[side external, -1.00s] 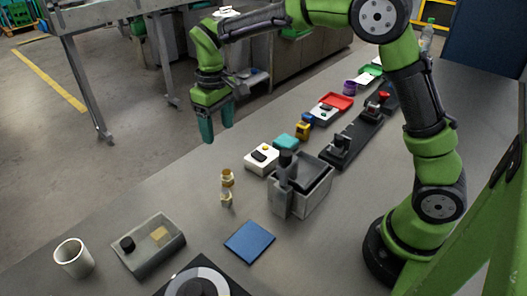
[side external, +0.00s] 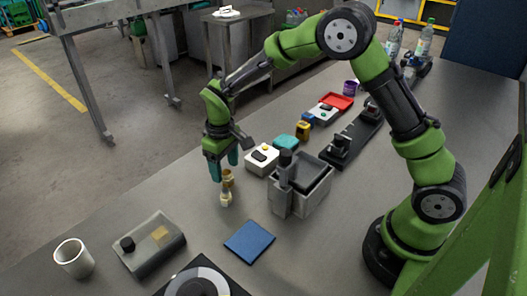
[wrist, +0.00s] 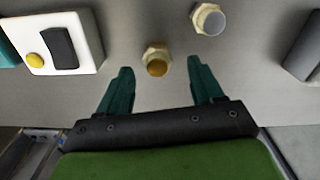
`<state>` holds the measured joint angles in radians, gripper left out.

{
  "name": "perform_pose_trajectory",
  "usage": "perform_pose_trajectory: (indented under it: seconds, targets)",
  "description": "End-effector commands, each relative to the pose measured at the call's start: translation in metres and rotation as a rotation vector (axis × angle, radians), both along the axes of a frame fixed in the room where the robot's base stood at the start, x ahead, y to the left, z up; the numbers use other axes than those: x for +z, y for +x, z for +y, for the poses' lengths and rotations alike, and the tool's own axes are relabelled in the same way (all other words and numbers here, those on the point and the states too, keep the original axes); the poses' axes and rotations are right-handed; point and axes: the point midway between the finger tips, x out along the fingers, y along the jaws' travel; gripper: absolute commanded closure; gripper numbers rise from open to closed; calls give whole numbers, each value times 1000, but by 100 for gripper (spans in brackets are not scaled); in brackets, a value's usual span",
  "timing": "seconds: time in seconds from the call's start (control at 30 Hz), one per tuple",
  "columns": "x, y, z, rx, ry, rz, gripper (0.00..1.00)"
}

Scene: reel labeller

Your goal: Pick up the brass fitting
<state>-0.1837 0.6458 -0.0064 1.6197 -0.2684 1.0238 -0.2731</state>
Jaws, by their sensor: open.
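The brass fitting (wrist: 156,60) has a hex collar and a golden round top. In the wrist view it stands just beyond and between the fingertips of my gripper (wrist: 160,72). It also shows in the side view (side external: 228,179), close to the fingertips. A similar fitting with a silver-grey top (wrist: 208,18) stands beside it, to the upper right in the wrist view. Whether the fingertips touch the fitting cannot be told.
A white box with a yellow button (side external: 262,158) stands close to the gripper, with a grey bin (side external: 288,203) nearer the camera. The grey table is clear left of the fittings.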

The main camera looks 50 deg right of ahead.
Motion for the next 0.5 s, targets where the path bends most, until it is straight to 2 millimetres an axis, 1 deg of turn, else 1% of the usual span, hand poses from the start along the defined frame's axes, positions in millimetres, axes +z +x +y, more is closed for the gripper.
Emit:
perform_pose_trajectory:
  seconds: [0.03,0.1,0.2,0.47,0.5]
  targets:
    - [-10,-1,-3,-2,-1,5,34]
    - [-19,-1,-3,1,-2,4,34]
    - [-29,0,-3,1,-1,2,34]
    - [-31,0,-2,0,-1,-1,34]
    - [-31,0,-2,0,-1,-1,37]
